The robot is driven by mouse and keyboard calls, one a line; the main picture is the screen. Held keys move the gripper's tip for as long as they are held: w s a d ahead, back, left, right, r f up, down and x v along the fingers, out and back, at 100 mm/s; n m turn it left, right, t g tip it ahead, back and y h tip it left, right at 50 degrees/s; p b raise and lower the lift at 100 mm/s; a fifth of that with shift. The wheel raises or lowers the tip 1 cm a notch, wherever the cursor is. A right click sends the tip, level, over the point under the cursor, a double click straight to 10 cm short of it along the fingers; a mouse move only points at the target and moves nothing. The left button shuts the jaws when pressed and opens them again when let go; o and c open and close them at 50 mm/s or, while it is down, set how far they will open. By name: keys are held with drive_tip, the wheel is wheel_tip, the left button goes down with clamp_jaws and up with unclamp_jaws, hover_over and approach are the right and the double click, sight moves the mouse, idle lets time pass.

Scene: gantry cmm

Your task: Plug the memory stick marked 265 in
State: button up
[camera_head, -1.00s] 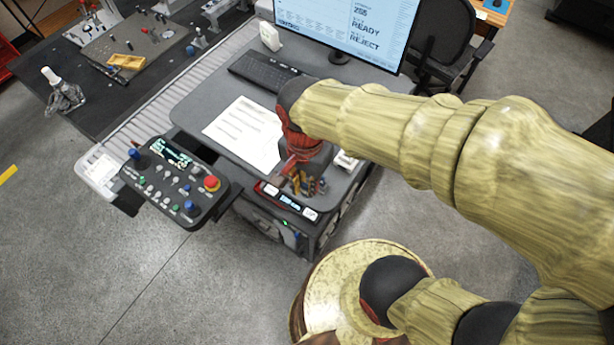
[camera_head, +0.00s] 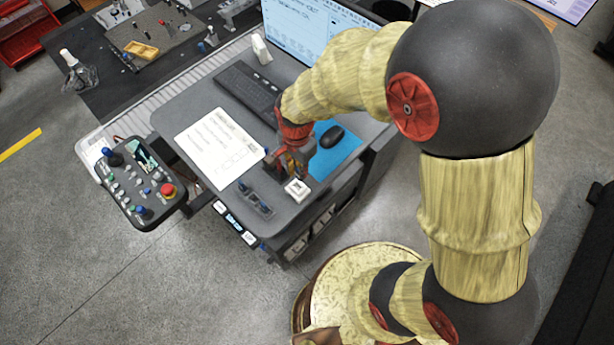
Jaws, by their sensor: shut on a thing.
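My gripper (camera_head: 290,172) points down over the right part of the grey desk, at the front edge of the blue mat. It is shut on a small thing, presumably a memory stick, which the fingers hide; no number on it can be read. A small white block with a dark top opening (camera_head: 297,190) sits on the desk just in front of the fingertips. I cannot tell whether the gripper touches it. A low dark holder (camera_head: 256,200) with upright pieces stands to the left, near the front edge, above a row of small lit displays (camera_head: 235,221).
A printed sheet (camera_head: 218,147), a keyboard (camera_head: 247,92) and a mouse (camera_head: 332,136) on the blue mat (camera_head: 341,152) lie around the gripper. The monitor (camera_head: 305,35) stands behind, partly hidden by my arm. A control pendant (camera_head: 139,188) juts out at the left.

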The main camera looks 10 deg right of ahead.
sight(297, 178)
drive_tip(key=shift+w+a+f, duration=0.1)
drive_tip(key=shift+w+a, duration=0.05)
drive_tip(key=shift+a, duration=0.25)
drive_tip(key=shift+d+f+b, duration=0.25)
drive_tip(key=shift+f+b, duration=0.2)
drive_tip(key=shift+f, duration=0.05)
drive_tip(key=shift+a+f+b, duration=0.2)
drive_tip(key=shift+f+b, duration=0.15)
drive_tip(key=shift+f, duration=0.2)
drive_tip(key=shift+f+b, duration=0.35)
drive_tip(key=shift+f, duration=0.25)
drive_tip(key=shift+f+b, duration=1.05)
drive_tip(key=shift+f, duration=0.4)
drive_tip(key=o, duration=0.8)
